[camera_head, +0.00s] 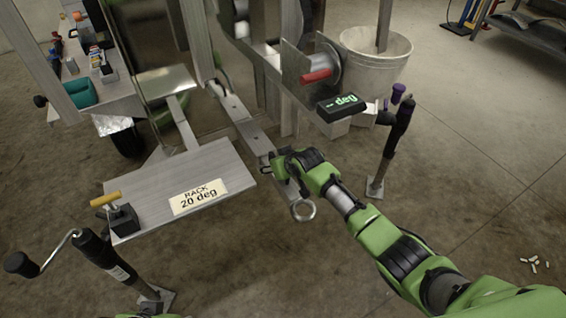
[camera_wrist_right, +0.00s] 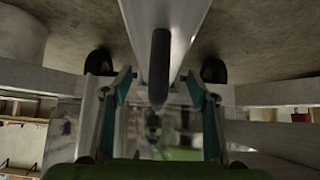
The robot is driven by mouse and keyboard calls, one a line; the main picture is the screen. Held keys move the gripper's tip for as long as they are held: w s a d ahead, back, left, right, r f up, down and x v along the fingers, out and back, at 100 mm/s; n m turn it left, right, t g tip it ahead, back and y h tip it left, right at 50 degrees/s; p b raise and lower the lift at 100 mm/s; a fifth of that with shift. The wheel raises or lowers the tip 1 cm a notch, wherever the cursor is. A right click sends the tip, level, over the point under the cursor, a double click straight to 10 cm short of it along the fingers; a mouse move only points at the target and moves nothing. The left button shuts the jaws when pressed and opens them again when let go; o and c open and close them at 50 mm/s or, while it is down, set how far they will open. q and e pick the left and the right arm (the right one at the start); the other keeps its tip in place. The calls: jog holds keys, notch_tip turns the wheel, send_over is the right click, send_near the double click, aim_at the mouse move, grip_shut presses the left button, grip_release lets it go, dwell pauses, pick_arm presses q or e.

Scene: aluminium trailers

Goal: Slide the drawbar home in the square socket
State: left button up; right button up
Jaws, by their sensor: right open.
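The drawbar (camera_head: 252,130) is a long aluminium bar with a ring eye (camera_head: 303,209) at its near end. Its far end runs up to the trailer frame (camera_head: 197,45). The square socket is not clear there, and I cannot tell how deep the bar sits. My right gripper (camera_head: 272,163) is at the near part of the bar, just behind the ring. In the right wrist view the open fingers (camera_wrist_right: 157,66) stand apart on both sides of a dark pointed rod, with an aluminium bar (camera_wrist_right: 137,12) beyond it. My left gripper is not in view.
A plate labelled "RACK 20 deg" (camera_head: 150,190) lies left of the bar. A jack with a crank (camera_head: 100,250) stands at the lower left, another jack (camera_head: 390,150) at the right. A winch (camera_head: 325,68), a "deg" display (camera_head: 341,106) and a bucket (camera_head: 375,60) are behind. Lower-middle floor is clear.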

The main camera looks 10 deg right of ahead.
jog(key=v, duration=0.9)
jog(key=shift+r, duration=0.25)
